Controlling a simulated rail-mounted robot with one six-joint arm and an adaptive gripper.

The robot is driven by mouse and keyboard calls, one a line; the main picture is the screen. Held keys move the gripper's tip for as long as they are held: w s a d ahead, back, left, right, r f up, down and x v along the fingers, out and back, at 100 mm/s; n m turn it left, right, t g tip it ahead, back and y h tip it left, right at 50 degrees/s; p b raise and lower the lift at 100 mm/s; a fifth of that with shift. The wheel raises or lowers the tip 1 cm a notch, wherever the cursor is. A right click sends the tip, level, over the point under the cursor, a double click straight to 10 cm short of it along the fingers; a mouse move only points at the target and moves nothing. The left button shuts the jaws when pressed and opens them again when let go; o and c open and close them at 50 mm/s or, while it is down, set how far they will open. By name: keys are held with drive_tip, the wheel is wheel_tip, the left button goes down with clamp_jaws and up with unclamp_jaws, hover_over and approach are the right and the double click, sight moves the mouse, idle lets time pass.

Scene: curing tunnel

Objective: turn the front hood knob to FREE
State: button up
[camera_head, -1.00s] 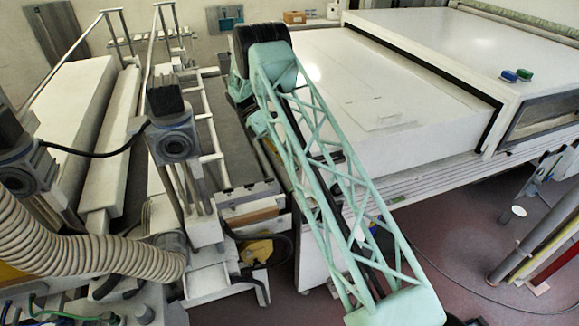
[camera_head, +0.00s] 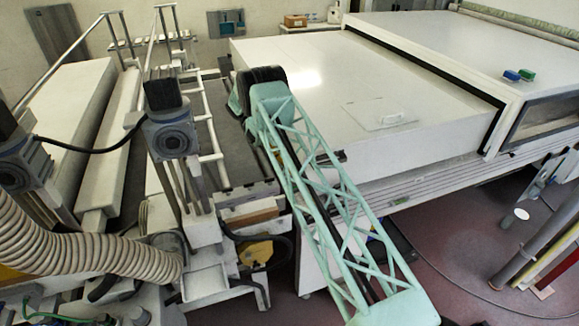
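The white hood (camera_head: 300,65) of the tunnel lies shut, with a flat plate (camera_head: 380,114) on its top. No FREE marking is readable. My arm's upper end is in front of the hood's near left corner. My gripper cannot be made out in this view.
A blue object (camera_head: 512,75) and a green object (camera_head: 527,74) sit on the white housing (camera_head: 480,50) at the right. A ribbed hose (camera_head: 90,245) and motor units (camera_head: 171,135) stand at the left. Red floor (camera_head: 455,230) shows at the lower right.

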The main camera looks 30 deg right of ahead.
drive_tip(key=o, duration=0.9)
drive_tip(key=shift+c, duration=0.2)
drive_tip(key=shift+r+t+p, duration=0.2)
drive_tip(key=shift+t+p, duration=0.2)
drive_tip(key=shift+p, duration=0.1)
drive_tip(key=shift+s+r+m+t+p, duration=0.15)
drive_tip(key=shift+m+t+p, duration=0.25)
drive_tip(key=shift+t+p, duration=0.45)
drive_tip(key=shift+s+r+m+t+p, duration=0.15)
drive_tip(key=shift+m+t+p, duration=0.1)
drive_tip(key=shift+t, duration=0.85)
drive_tip(key=shift+s+m+t+p, duration=0.15)
drive_tip(key=shift+m+t+p, duration=0.1)
drive_tip(key=shift+t, duration=0.8)
drive_tip(key=shift+s+a+m+t+h+b, duration=0.15)
drive_tip(key=shift+s+m+t+b, duration=0.1)
drive_tip(key=shift+t, duration=0.9)
drive_tip(key=shift+s+d+m+t+h+b, duration=0.15)
drive_tip(key=shift+s+m+t+b, duration=0.1)
drive_tip(key=shift+t, duration=0.9)
drive_tip(key=shift+a+t+b, duration=0.15)
drive_tip(key=shift+t+b, duration=0.65)
drive_tip(key=shift+b, duration=0.15)
drive_tip(key=shift+s+m+t+h+b, duration=0.25)
drive_tip(key=shift+t+b, duration=0.35)
drive_tip(key=shift+b, duration=1.25)
